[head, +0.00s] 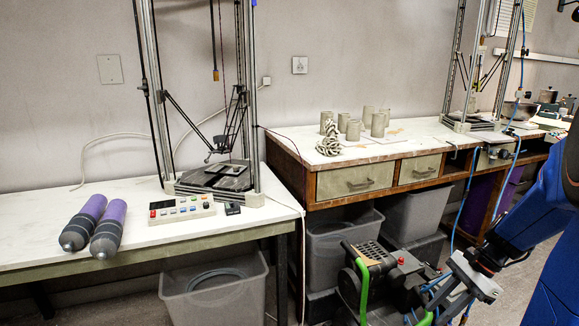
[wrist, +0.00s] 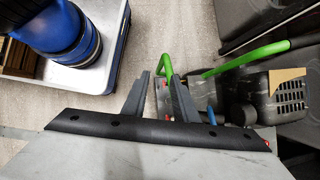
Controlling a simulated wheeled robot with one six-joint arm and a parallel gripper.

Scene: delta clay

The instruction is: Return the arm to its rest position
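My arm is blue and enters the head view from the right edge, reaching down and left. My gripper (head: 474,274) is at its end, low in front of the workbench, beside a dark machine with a green handle. In the wrist view, my gripper (wrist: 160,84) shows two grey fingers standing apart with a clear gap between them. I see nothing held between the fingers. Part of the machine and its green handle lie beyond and to the right of the fingers in that view.
The dark machine (head: 372,267) stands close to my gripper. A wooden workbench (head: 310,182) with cups and a coiled clay piece (head: 329,139) is behind it. A white table (head: 40,222) at left holds two purple-and-grey cylinders (head: 107,227) and a control box (head: 181,209). Grey bins (head: 215,292) stand below.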

